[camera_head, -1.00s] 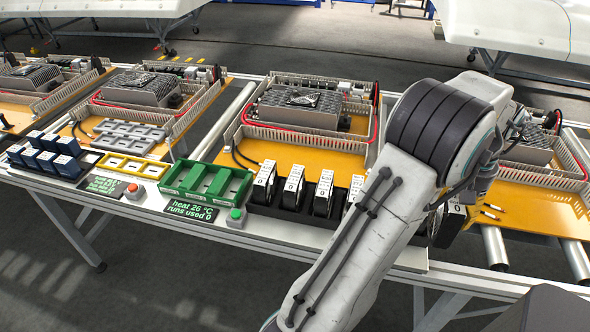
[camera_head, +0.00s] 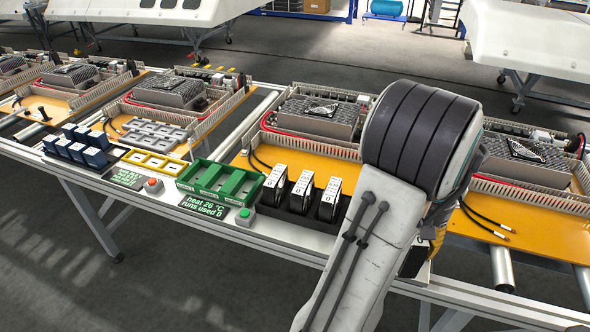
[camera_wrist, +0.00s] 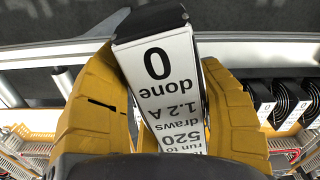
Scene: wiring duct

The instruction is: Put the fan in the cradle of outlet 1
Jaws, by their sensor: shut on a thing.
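My gripper (camera_wrist: 155,62) has its yellow fingers shut on a fan (camera_wrist: 165,85), a boxy unit with a white label reading "0 done", "draws 1.2 A" and "run to 520", upside down in the wrist view. In the head view my arm hides most of the gripper and the held fan. Three more fans (camera_head: 302,190) stand upright in a black rack (camera_head: 268,203) left of my arm. A green tray (camera_head: 204,192) with several open slots stands left of the rack. I cannot tell which cradle belongs to outlet 1.
A display (camera_head: 204,205) reads "heat 26 °C, runs used 0", with a green button (camera_head: 244,214) beside it. A yellow tray (camera_head: 180,168) and several blue blocks (camera_head: 75,147) stand further left. Orange panels with grey boxes (camera_head: 318,116) and slotted duct walls lie behind.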

